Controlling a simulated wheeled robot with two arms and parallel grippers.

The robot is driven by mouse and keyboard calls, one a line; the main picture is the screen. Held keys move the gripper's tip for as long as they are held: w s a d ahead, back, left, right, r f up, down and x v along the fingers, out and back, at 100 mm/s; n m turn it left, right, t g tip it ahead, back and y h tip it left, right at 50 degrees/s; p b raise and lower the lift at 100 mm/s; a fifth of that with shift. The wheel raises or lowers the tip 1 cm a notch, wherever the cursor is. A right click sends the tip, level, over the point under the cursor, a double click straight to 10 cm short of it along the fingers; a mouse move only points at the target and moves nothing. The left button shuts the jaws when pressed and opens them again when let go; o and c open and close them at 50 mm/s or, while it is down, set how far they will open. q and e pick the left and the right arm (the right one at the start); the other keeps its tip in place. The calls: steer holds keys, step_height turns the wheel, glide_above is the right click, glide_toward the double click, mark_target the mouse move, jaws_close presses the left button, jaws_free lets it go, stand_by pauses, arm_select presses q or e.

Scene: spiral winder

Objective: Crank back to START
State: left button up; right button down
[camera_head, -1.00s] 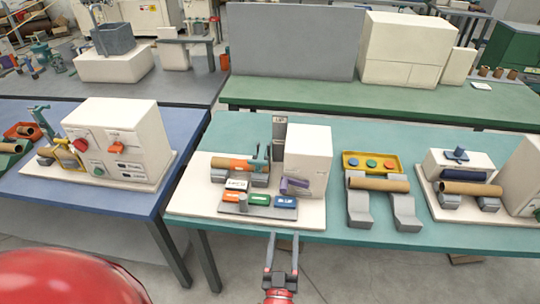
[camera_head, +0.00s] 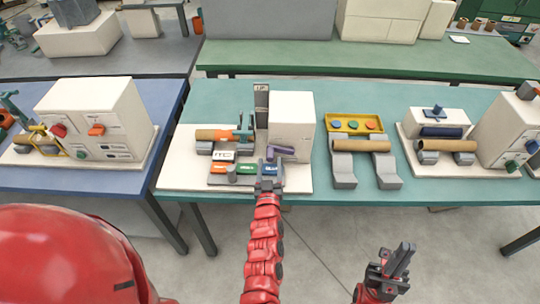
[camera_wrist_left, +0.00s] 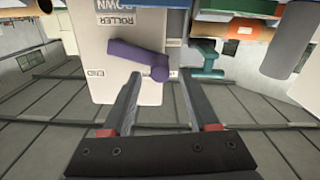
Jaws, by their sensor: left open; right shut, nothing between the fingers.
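The winder is a white box (camera_head: 293,115) on a pale base plate, with a roll (camera_head: 212,134) with an orange band beside it. A purple handle (camera_head: 282,150) sits low on the box's front. A teal handle (camera_head: 244,132) stands by the roll. My left gripper (camera_head: 269,168) is open at the base's front, just before the purple handle. In the left wrist view the purple handle (camera_wrist_left: 135,58) lies ahead of the open fingers (camera_wrist_left: 161,76); contact cannot be told. The teal handle (camera_wrist_left: 208,62) is right of the fingers. No START mark is legible. My right gripper (camera_head: 403,260) is shut and empty, low at right.
A grey panel with coloured labels (camera_head: 245,169) lies before the roll. A grey post marked UP (camera_head: 262,105) stands behind. To the right are a cardboard tube (camera_head: 362,146) on grey supports and a yellow button tray (camera_head: 352,119). The teal table's right front is partly clear.

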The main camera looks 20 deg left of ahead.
arm_select(q)
steer(key=shift+x, duration=1.4)
jaws_close()
stand_by(0.5)
